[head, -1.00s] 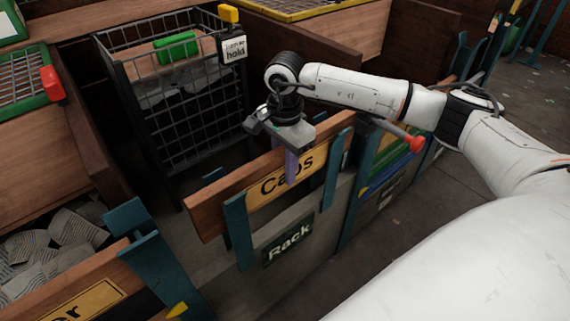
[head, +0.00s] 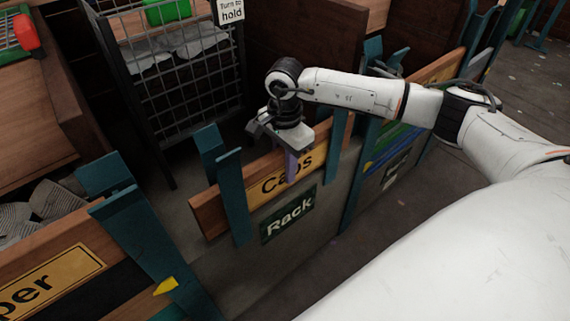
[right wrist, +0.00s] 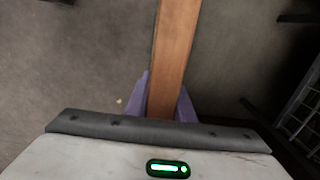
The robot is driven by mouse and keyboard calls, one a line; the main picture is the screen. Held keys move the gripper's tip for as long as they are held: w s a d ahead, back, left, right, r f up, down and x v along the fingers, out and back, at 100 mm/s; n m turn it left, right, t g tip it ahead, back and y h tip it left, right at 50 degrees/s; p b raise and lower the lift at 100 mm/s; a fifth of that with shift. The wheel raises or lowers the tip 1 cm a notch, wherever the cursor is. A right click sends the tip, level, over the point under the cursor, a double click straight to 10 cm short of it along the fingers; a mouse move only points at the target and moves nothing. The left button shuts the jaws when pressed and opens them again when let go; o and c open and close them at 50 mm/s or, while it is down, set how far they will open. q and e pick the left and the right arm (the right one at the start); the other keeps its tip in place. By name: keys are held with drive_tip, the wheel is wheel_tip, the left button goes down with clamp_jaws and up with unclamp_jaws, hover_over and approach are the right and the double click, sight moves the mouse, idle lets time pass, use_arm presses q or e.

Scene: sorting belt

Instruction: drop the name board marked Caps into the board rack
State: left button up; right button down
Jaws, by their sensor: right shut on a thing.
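The wooden name board marked Caps (head: 262,188) is upright in the head view, between the teal posts of the board rack (head: 233,196), above the grey panel with the green Rack sign (head: 288,215). My right gripper (head: 291,163) is shut on the board's top edge. In the right wrist view its purple fingers (right wrist: 165,104) are on both sides of the board (right wrist: 175,50). Whether the board rests on the rack's bottom is hard to tell. My left gripper is not in view.
A wire cage (head: 190,95) with grey pieces stands behind the rack. Another board, ending in "per" (head: 48,285), sits in teal posts at the lower left. More boards and posts stand at the right. Open floor (head: 400,215) lies in front.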

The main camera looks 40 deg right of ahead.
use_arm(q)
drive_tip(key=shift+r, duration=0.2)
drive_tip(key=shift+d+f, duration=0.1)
use_arm(e)
drive_tip(key=shift+f, duration=0.15)
drive_tip(key=shift+f+b, duration=0.5)
drive_tip(key=shift+f, duration=0.1)
drive_tip(key=c, duration=1.4)
unclamp_jaws()
drive_tip(key=shift+c, duration=0.2)
drive_tip(key=shift+f, duration=0.2)
drive_tip(key=shift+r+p, duration=0.35)
drive_tip(key=shift+r, duration=1.2)
wheel_tip(320, 180, up, 7)
drive_tip(key=shift+p, duration=0.55)
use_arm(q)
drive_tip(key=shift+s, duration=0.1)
use_arm(e)
drive_tip(key=shift+r, duration=0.25)
